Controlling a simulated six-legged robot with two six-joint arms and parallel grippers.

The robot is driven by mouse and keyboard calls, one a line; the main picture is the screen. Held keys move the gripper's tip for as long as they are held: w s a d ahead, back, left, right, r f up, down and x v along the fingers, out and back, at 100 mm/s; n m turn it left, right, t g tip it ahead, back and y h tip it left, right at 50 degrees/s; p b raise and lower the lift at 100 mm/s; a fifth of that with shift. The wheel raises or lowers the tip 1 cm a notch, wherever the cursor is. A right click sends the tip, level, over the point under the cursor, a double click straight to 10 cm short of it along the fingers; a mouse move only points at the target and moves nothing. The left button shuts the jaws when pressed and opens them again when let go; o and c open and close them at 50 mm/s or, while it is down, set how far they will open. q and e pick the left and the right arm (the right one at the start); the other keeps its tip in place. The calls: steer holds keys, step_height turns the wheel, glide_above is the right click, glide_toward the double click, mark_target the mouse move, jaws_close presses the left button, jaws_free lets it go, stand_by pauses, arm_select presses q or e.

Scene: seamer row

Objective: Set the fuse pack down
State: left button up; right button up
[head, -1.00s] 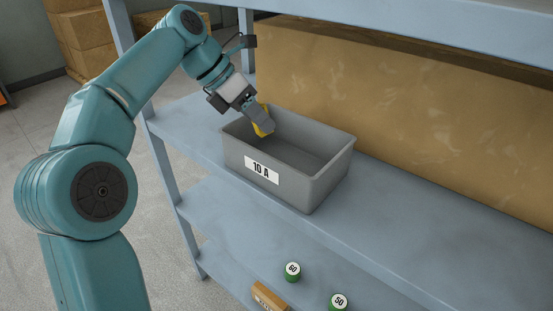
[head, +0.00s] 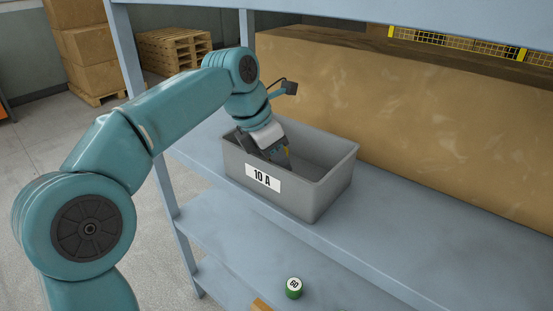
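A grey open bin (head: 320,195) with a "10 A" label stands on the blue-grey shelf. My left gripper (head: 281,160) reaches down inside the bin, near its left side. My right gripper is not in view.
A large tan carton (head: 400,120) stands behind the bin. The shelf (head: 410,235) is clear to the right. A shelf post (head: 130,60) rises left of the bin. A green round item (head: 294,287) sits on the shelf below.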

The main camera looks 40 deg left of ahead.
arm_select(q)
steer(key=shift+d, duration=0.15)
steer(key=shift+f+b, duration=0.3)
steer(key=shift+f, duration=0.25)
steer(key=o, duration=1)
